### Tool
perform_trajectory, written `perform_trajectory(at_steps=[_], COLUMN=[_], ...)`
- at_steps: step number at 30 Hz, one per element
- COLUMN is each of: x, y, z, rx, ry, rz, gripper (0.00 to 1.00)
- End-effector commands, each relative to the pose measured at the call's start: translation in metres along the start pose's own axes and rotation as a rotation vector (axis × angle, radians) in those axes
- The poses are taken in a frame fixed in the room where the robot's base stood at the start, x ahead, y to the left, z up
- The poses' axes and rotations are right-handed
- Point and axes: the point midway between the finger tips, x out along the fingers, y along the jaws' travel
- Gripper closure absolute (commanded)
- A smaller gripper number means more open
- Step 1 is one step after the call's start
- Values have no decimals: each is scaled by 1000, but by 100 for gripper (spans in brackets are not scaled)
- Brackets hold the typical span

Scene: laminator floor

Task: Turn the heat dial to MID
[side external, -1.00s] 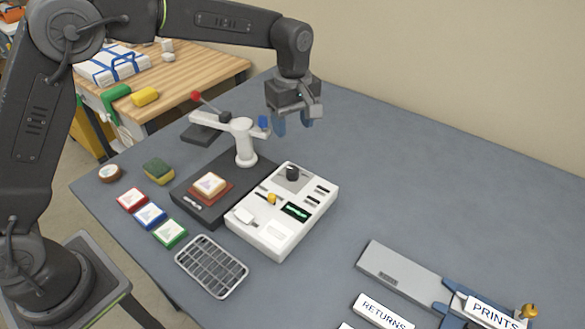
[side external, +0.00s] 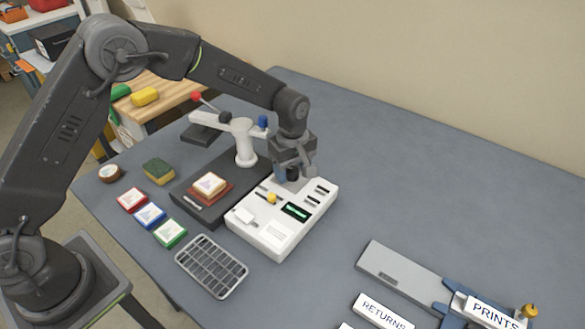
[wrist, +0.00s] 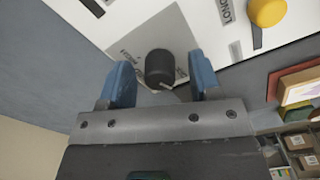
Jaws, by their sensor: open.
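The heat dial (wrist: 160,68) is a black round knob on a grey plate of the white control box (side external: 262,240). In the wrist view it stands between the two blue fingers of my gripper (wrist: 161,80), with a gap on each side. A pale pointer mark shows at its lower edge. In the side view my gripper (side external: 294,172) is low over the back end of the box and largely hides the dial. The jaws are open.
A yellow knob (side external: 271,198) and a green-lit display (side external: 296,211) are on the same box. The press with its white post (side external: 244,145) stands close at left. A wire rack (side external: 211,267) lies in front.

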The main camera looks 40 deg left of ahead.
Motion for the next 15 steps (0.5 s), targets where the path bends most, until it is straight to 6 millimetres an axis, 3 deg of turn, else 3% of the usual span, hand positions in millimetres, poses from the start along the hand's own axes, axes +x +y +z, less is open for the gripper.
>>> perform_trajectory(at_steps=[5, 15], x=[0, 0], y=[0, 0], z=[0, 0], rx=[0, 0], ry=[0, 0], rz=[0, 0], gripper=[42, 75])
